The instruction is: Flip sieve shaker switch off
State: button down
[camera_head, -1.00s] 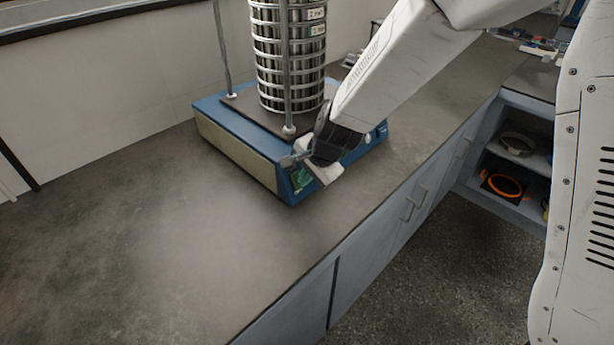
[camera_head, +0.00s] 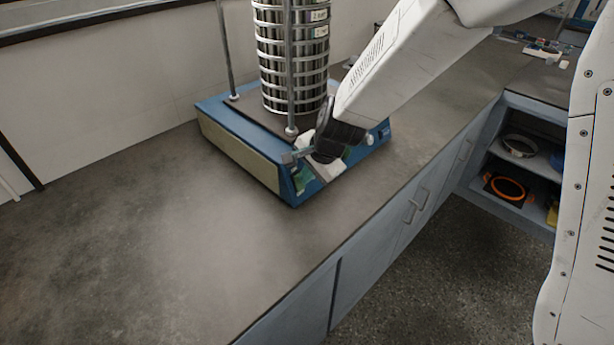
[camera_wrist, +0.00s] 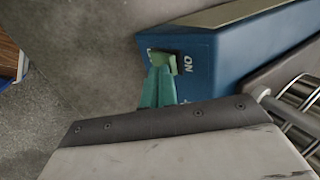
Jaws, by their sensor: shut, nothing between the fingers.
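The sieve shaker (camera_head: 240,155) is a blue box with a cream side, standing on the bench with a tall stack of metal sieves (camera_head: 293,60) on it. Its blue front corner also shows in the wrist view (camera_wrist: 225,60). A pale green switch (camera_wrist: 165,61) sits at that corner beside the letters "ON". My gripper (camera_wrist: 158,75) has green fingers, shut and empty, with the tips right at the switch; I cannot tell whether they touch it. In the head view my wrist hides much of the shaker's front, and the switch's exact tilt is unclear.
The grey bench top (camera_head: 130,230) is clear to the left and in front of the shaker. Metal rods (camera_head: 289,70) rise beside the sieves. An open shelf (camera_head: 515,180) with round items stands at the right, below the bench.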

jog(key=s+d+r, duration=0.7)
jog(key=r, duration=0.2)
jog(key=shift+s+d, duration=0.15)
dwell(0.6)
jog(key=s+d+r+n+g+h, duration=0.1)
jog(key=s+d+r+n, duration=0.3)
jog(key=s+d, duration=0.6)
jog(key=s+d+r+n+g+h, duration=0.1)
jog(key=s+d+r+n+h, duration=0.1)
jog(key=s+d+r+n, duration=0.3)
jog(key=s+d, duration=0.4)
jog(key=s, duration=0.3)
jog(key=shift+s+d+r+h, duration=0.3)
jog(key=shift+s+d+r, duration=0.05)
jog(key=shift+s+d, duration=0.05)
